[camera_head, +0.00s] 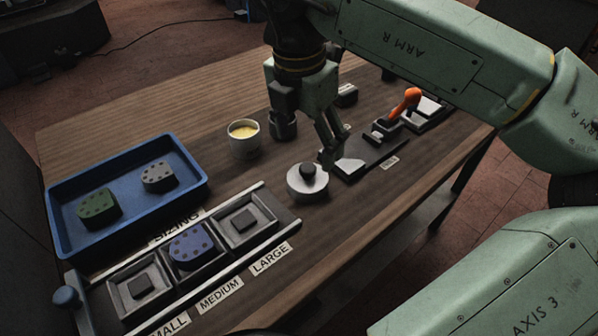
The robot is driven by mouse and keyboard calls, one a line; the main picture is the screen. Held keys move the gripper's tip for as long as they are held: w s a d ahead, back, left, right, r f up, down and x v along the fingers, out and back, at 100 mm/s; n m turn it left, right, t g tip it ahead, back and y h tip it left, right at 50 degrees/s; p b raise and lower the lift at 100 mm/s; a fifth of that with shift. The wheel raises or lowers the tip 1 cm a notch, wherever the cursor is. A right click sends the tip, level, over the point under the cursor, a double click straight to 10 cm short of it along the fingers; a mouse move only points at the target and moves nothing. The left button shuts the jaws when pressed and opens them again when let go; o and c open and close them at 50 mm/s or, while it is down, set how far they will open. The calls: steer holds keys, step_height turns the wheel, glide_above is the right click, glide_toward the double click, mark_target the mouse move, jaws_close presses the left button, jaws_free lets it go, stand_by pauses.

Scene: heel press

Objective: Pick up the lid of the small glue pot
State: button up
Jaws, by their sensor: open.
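The lid (307,187) is a pale round disc with a black knob, resting on the wooden table right of centre. The glue pot (244,143) is a small pale cup with yellow contents, uncovered, behind and to the left of the lid. My gripper (306,147) is open and points down, above and behind the lid in the picture. Its fingers are spread, one towards the pot side and one near the lid's upper right. Nothing shows between them. I cannot tell the exact height of the fingertips above the table.
A blue tray (62,214) with green and grey heel blocks stands at the left. A sizing rack (293,223) with a blue block in its medium slot lies in front. A clamp with an orange handle (405,103) stands behind right. Bare table (110,120) lies at back left.

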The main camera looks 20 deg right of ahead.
mark_target(308, 168)
steer(key=f, duration=0.3)
steer(key=shift+d+f, duration=0.1)
steer(key=shift+d, duration=0.15)
steer(key=shift+w+d+f+p, duration=0.1)
steer(key=shift+w+f+p, duration=0.2)
steer(key=shift+f, duration=0.6)
steer(key=shift+w+d+f+p, duration=0.1)
steer(key=shift+f+p, duration=0.25)
steer(key=shift+f, duration=0.5)
steer(key=shift+w+f+p, duration=0.2)
steer(key=shift+f+p, duration=0.15)
steer(key=shift+f, duration=0.55)
steer(key=shift+c, duration=0.4)
steer(key=c, duration=0.5)
steer(key=shift+c, duration=0.2)
